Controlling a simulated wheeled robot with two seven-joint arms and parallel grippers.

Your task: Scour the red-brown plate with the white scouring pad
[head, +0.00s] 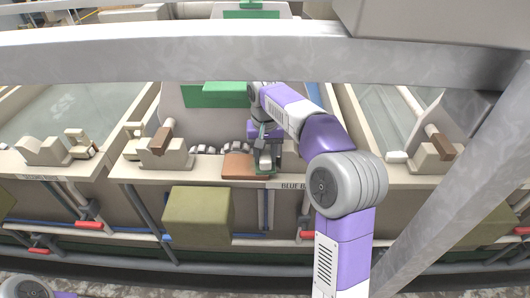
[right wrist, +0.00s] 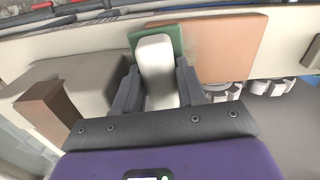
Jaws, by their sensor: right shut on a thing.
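The red-brown plate (head: 238,166) lies flat on the cream ledge in the middle of the head view. It also shows in the right wrist view (right wrist: 222,48). My right gripper (head: 264,160) is at the plate's right end, pointing down. In the right wrist view, my right gripper (right wrist: 157,85) is shut on a white, rounded block (right wrist: 156,65), which appears to be the scouring pad. A green piece (right wrist: 170,32) shows around the block's far end, beside or over the plate's edge. Whether the pad touches the plate cannot be told. My left gripper is out of view.
A grey beam (head: 150,50) crosses the upper head view. Cream saddle blocks (head: 168,153) stand on the ledge to the left, with another (head: 434,152) at right. Small grey-white parts (head: 205,149) sit behind the plate. An olive box (head: 198,215) is below the ledge.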

